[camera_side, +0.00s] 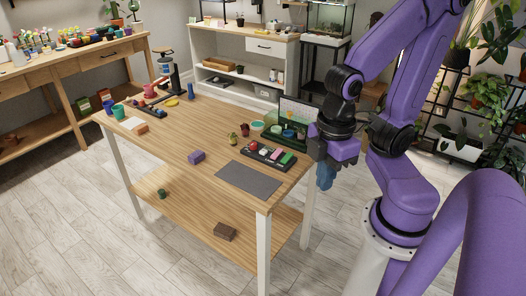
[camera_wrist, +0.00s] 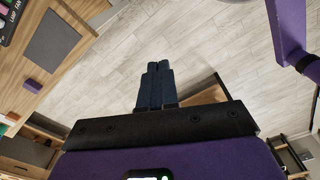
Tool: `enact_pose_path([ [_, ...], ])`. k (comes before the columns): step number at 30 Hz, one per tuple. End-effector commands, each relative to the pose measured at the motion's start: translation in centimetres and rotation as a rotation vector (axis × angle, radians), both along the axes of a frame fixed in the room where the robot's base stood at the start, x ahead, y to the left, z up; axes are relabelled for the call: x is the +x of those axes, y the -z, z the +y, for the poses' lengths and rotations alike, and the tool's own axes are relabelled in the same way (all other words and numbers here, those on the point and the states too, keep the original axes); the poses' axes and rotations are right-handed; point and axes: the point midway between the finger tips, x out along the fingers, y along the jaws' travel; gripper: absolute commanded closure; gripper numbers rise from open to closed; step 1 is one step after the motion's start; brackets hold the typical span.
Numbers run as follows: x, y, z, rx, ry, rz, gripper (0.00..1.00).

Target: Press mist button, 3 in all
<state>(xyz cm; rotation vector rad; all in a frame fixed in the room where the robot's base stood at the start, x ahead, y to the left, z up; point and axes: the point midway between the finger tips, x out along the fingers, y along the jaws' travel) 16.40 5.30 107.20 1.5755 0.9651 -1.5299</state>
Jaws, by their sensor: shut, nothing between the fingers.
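A dark control panel (camera_side: 263,158) with coloured buttons lies on the wooden table near its right edge. A red dome (camera_side: 254,145) and a green button (camera_side: 287,158) show on it. In the wrist view, part of the panel (camera_wrist: 8,27) shows at the top left corner, with lettering that seems to read LAMP and FAN. I cannot tell which button is the mist one. My gripper (camera_side: 324,184) is shut and empty, with blue fingers pointing down, off the table's right edge and apart from the panel. The fingers (camera_wrist: 158,68) show over floor in the wrist view.
A grey mat (camera_side: 248,179) lies in front of the panel, with a purple block (camera_side: 196,157) to its left. A glass-sided case (camera_side: 292,121) and small pots stand behind the panel. The table's (camera_side: 160,170) front middle is mostly clear.

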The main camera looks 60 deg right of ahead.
Motion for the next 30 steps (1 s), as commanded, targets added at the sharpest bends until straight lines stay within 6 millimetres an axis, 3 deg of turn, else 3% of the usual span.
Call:
enact_pose_path([
  [6, 0.4, 0.1, 0.1, 0.002, 0.017, -0.006, 1.0],
  [11, 3.1, 0.5, 0.5, 0.021, 0.119, -0.051, 1.0],
  [20, 12.8, 1.9, 0.0, 0.096, 0.464, -0.201, 1.0],
  [30, 23.1, 3.9, -4.4, 0.207, 0.815, -0.342, 1.0],
])
